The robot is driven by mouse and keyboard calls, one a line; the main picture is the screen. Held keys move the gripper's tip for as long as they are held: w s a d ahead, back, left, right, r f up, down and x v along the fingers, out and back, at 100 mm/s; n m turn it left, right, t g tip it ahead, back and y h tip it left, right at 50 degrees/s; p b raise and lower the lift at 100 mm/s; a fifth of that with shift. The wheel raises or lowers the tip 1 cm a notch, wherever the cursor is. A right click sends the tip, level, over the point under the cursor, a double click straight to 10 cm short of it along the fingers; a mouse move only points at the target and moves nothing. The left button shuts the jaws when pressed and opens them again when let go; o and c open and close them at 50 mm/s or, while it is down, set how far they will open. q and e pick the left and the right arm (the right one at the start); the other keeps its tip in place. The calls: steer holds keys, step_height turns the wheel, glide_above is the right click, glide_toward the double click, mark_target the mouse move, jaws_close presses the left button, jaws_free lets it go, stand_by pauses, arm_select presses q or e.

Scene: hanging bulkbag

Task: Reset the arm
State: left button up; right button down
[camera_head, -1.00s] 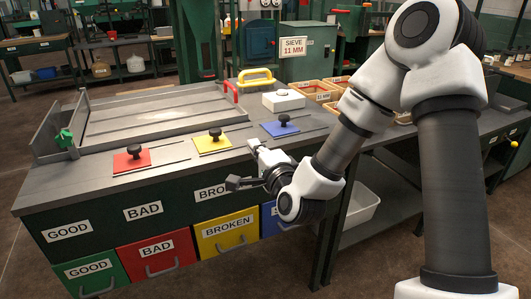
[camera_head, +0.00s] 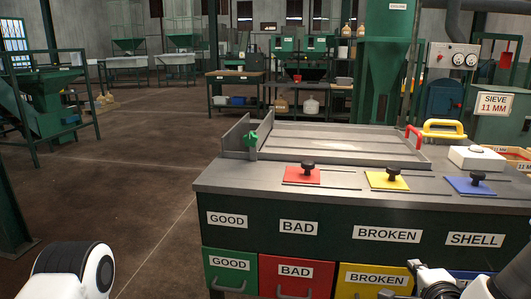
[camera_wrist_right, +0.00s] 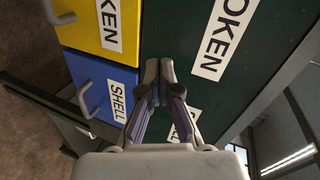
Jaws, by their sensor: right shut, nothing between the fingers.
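My right gripper (camera_wrist_right: 159,72) is shut and empty in the right wrist view. Its two fingertips meet in front of the dark green bench front (camera_wrist_right: 185,40), near the yellow (camera_wrist_right: 95,28) and blue (camera_wrist_right: 98,92) drawers. I cannot tell whether it touches the bench. In the head view only part of the right gripper (camera_head: 420,283) shows at the bottom right edge, in front of the yellow BROKEN drawer (camera_head: 372,278). A white and black link of my left arm (camera_head: 75,268) shows at the lower left. My left gripper is out of view.
The sorting bench (camera_head: 225,180) has a metal tray (camera_head: 345,140) and red (camera_head: 302,175), yellow (camera_head: 387,181) and blue (camera_head: 471,186) slide plates with black knobs. Green (camera_head: 229,272) and red (camera_head: 292,275) drawers are below. The floor (camera_head: 150,190) left of the bench is clear.

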steer(key=s+a+f+n+g+y, duration=0.1)
steer(key=s+a+f+n+g, duration=0.2)
steer(key=f, duration=0.6)
steer(key=s+a+f+n+g, duration=0.1)
steer(key=s+f+n+g, duration=0.1)
steer(key=s+f, duration=0.55)
steer(key=s+a+f+n+g+y, duration=0.1)
steer(key=s+a+f+n+g, duration=0.15)
steer(key=f, duration=0.75)
steer(key=s+a+f+n+g+y, duration=0.1)
steer(key=s+a+f+n+g, duration=0.15)
steer(key=s+f+n, duration=0.35)
steer(key=s+a+f+n+g, duration=0.15)
steer(key=s+n+g, duration=0.25)
steer(key=s, duration=0.4)
step_height(320, 180, up, 24)
steer(key=p, duration=2.5)
steer(key=shift+d+r+n, duration=0.2)
steer(key=shift+d+n, duration=0.2)
steer(key=shift+n, duration=0.05)
